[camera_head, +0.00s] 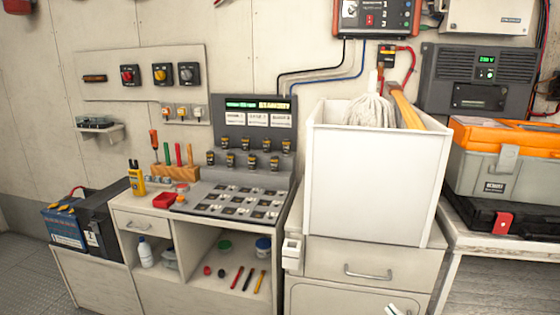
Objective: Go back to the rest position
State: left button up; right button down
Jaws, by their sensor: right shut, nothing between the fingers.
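Only a small pale tip of my right gripper (398,309) shows, at the bottom edge of the head view. It is in front of the lower cabinet door. It is shut, with nothing seen in it. The rest of the right arm is out of view. My left gripper is not in view.
A white bin (375,190) with a mop stands on a drawer cabinet (335,258). Left of it is a console (245,200) with an open shelf below. An orange-grey toolbox (490,170) sits at the right. Bare floor (25,275) shows at far left.

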jog(key=s+a+f+m+g+h, duration=0.1)
jog(key=s+a+f+m+g, duration=0.1)
jog(key=s+f, duration=0.8)
jog(key=s+a+f+m+g+h, duration=0.2)
jog(key=s+a+f, duration=0.4)
jog(key=s+f, duration=0.5)
jog(key=shift+s+a+m+g, duration=0.15)
jog(key=shift+s+m+g, duration=0.65)
jog(key=shift+s+g, duration=0.4)
